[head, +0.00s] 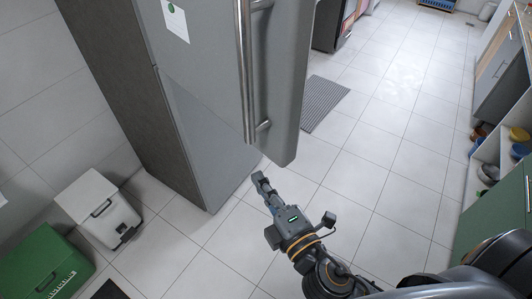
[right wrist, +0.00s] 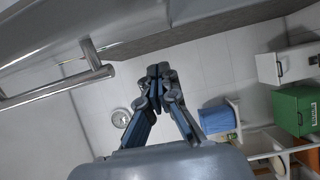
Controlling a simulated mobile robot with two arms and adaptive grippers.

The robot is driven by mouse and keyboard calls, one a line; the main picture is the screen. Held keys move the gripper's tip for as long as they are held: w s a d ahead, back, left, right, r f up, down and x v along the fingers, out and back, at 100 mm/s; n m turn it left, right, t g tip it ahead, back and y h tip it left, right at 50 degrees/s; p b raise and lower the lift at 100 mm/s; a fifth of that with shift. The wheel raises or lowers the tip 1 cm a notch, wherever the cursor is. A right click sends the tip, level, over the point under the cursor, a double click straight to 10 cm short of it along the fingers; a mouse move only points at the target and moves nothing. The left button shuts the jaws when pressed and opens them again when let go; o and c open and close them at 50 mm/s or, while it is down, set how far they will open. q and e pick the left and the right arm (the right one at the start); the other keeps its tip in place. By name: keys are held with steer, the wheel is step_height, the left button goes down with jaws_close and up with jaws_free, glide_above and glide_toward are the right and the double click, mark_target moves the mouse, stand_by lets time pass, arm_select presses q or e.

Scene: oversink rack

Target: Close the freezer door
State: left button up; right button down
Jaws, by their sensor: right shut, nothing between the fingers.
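The tall grey fridge-freezer (head: 190,110) stands left of centre in the head view. A grey door panel (head: 285,85) with a long metal bar handle (head: 246,70) stands out at its right side, its lower corner above the floor. How far it is open is hard to tell. My right gripper (head: 262,182) is below and a little left of that corner, with no clear contact. In the right wrist view its fingertips (right wrist: 158,72) are together and empty. The handle (right wrist: 65,87) shows to their left, apart from them. My left gripper is not in view.
A white bin (head: 98,207) and a green box (head: 45,265) stand at the left. A grey mat (head: 322,103) lies beyond the door. Open shelves and a green cabinet (head: 495,225) line the right side. The tiled floor (head: 390,150) between is clear.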

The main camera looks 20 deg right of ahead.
steer(key=w+d+p, duration=0.1)
steer(key=w+d, duration=0.2)
steer(key=w, duration=0.2)
steer(key=shift+w, duration=0.4)
